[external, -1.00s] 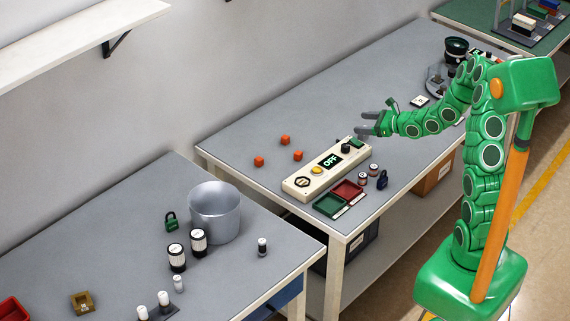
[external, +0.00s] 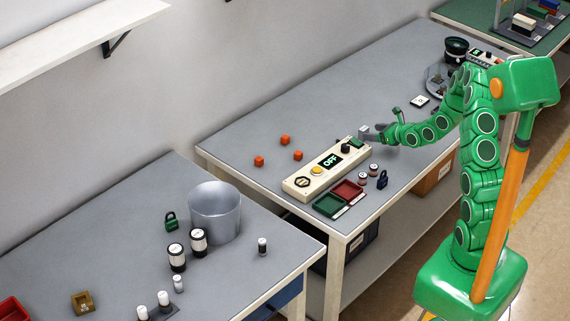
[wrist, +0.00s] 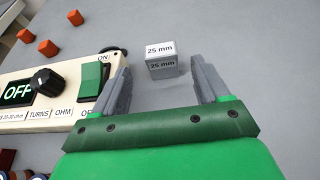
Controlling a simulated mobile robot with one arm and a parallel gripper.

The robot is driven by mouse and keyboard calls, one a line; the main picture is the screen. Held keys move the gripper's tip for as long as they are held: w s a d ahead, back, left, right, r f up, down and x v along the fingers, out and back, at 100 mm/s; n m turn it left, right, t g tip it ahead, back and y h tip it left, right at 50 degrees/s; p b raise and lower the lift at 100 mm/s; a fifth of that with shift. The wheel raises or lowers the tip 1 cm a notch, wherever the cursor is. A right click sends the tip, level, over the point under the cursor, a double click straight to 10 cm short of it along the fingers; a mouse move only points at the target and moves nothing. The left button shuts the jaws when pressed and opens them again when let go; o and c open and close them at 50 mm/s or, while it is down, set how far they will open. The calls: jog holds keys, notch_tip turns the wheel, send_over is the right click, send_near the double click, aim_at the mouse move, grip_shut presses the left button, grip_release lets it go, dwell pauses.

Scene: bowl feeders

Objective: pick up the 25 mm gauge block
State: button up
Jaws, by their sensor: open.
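In the external view my gripper (external: 370,134) is low over the far table, at the right end of the control box. A small grey shape beside the fingers there (external: 364,129) seems to be the block.
The cream control box (wrist: 55,95), with its black knob and green switch (wrist: 92,80), lies close beside the left finger. Orange cubes (external: 285,140) lie behind the box. Red and green trays (external: 347,190) and a blue padlock (external: 382,180) are in front. The table right of the block is clear.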

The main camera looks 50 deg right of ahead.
jog(key=shift+f+x, duration=0.25)
jog(key=shift+x, duration=1.5)
jog(key=shift+s, duration=0.1)
jog(key=c, duration=1.2)
jog(key=shift+r, duration=0.1)
jog(key=shift+d+r, duration=0.1)
jog(key=shift+r, duration=4.8)
